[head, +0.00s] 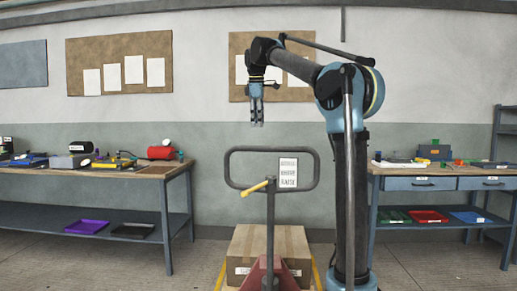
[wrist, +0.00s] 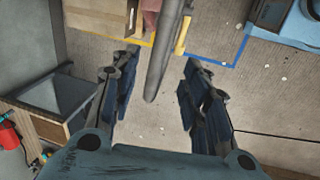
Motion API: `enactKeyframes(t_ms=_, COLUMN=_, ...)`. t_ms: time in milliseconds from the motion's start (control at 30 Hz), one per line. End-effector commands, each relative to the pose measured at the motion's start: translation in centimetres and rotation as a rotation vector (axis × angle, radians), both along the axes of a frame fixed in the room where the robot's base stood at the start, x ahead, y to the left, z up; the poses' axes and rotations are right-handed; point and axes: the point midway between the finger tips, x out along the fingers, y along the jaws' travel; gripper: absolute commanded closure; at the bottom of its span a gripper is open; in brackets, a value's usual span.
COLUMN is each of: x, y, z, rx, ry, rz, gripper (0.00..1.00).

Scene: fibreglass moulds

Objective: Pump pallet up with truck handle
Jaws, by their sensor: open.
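The truck handle (head: 232,152) is a dark grey loop with a white placard on an upright shaft, with a yellow lever (head: 254,188) beside the shaft. My gripper (head: 257,122) hangs fingers-down above the loop's top bar, apart from it and empty. In the wrist view the fingers (wrist: 158,105) are spread wide. The handle (wrist: 163,60) shows edge-on between them, lower down, with the yellow lever (wrist: 183,36) to its right. The red truck body (head: 287,280) stands in front of a cardboard box (head: 265,240). The pallet under the box is mostly hidden.
A left workbench (head: 110,172) carries tools, with a purple tray (head: 86,227) on its shelf. A right workbench (head: 440,171) has drawers and trays below. Yellow and blue floor lines (wrist: 237,55) show near the truck. The floor between the benches is open around it.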

Motion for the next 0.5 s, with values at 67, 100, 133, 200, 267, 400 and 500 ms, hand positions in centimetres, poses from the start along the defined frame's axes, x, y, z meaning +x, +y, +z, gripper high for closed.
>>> enactKeyframes(t_ms=67, x=0.3, y=0.0, z=-1.3, rx=0.0, ry=0.0, rz=-0.001, gripper=0.58)
enactKeyframes(t_ms=100, x=0.4, y=-0.1, z=-1.9, rx=0.0, ry=0.0, rz=-0.001, gripper=0.58)
enactKeyframes(t_ms=133, x=0.4, y=-0.1, z=-2.4, rx=0.0, ry=0.0, rz=-0.001, gripper=0.58)
enactKeyframes(t_ms=200, x=0.7, y=-0.1, z=-3.5, rx=0.0, ry=0.0, rz=-0.001, gripper=0.58)
enactKeyframes(t_ms=267, x=0.9, y=-0.1, z=-4.5, rx=0.0, ry=0.0, rz=-0.001, gripper=0.58)
enactKeyframes(t_ms=400, x=1.3, y=-0.1, z=-6.8, rx=0.0, ry=0.0, rz=-0.001, gripper=0.58)
enactKeyframes(t_ms=500, x=1.6, y=-0.1, z=-8.3, rx=0.0, ry=0.0, rz=-0.001, gripper=0.58)
